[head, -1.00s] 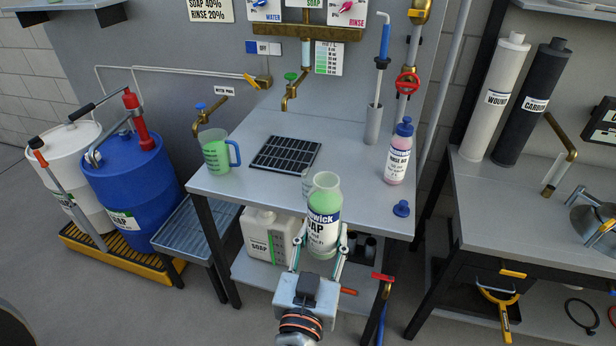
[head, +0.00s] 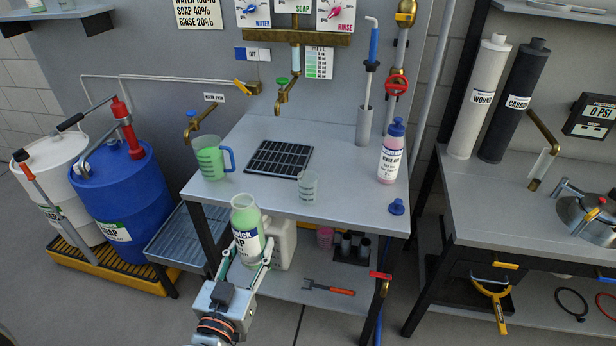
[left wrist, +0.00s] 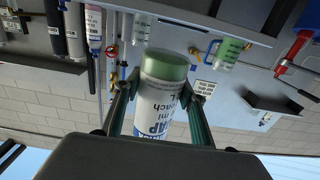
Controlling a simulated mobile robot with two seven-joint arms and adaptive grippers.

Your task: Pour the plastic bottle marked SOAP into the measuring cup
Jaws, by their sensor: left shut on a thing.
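The SOAP bottle (head: 247,231), white-labelled with green contents, is in my left gripper (head: 246,262), which is shut around its lower body. It is nearly upright, its uncapped mouth leaning slightly left, in front of the table's front edge. It also fills the middle of the left wrist view (left wrist: 158,95), which is upside down. The measuring cup with a blue handle (head: 211,160) stands on the table's left, holding green liquid, behind and left of the bottle. A small clear graduated beaker (head: 308,187) stands near the front edge, right of the bottle. My right gripper is not in view.
A black drain grate (head: 279,159) lies mid-table. A RINSE bottle (head: 391,153) and a blue cap (head: 397,207) are at the right. Brass taps (head: 281,100) overhang the back. A white jug (head: 281,243) stands on the shelf below, partly behind the held bottle.

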